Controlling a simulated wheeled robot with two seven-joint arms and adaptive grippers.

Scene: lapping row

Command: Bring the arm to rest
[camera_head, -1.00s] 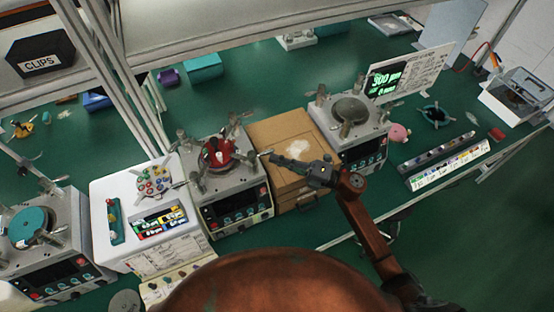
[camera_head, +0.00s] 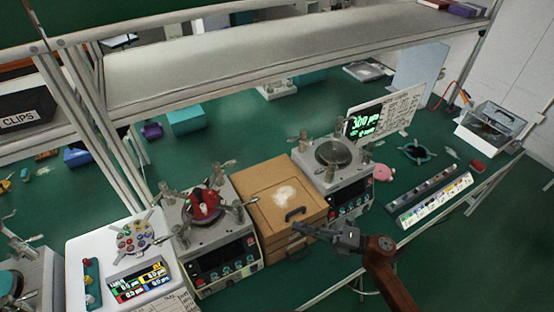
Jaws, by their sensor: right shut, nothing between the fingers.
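My right gripper (camera_head: 305,229) is dark grey, on a rust-brown arm that comes up from the lower right. Its fingers are shut with nothing between them. They point left, in front of the wooden box (camera_head: 263,200) and over its front edge as seen here. I cannot tell whether they touch the box. My left gripper does not show.
A lapping machine (camera_head: 215,240) with a red piece stands left of the box; another machine (camera_head: 345,185) stands right. A white panel unit (camera_head: 85,255) is at lower left. A labelled strip (camera_head: 432,200) and pink piece (camera_head: 383,173) lie right. A shelf (camera_head: 230,75) spans above.

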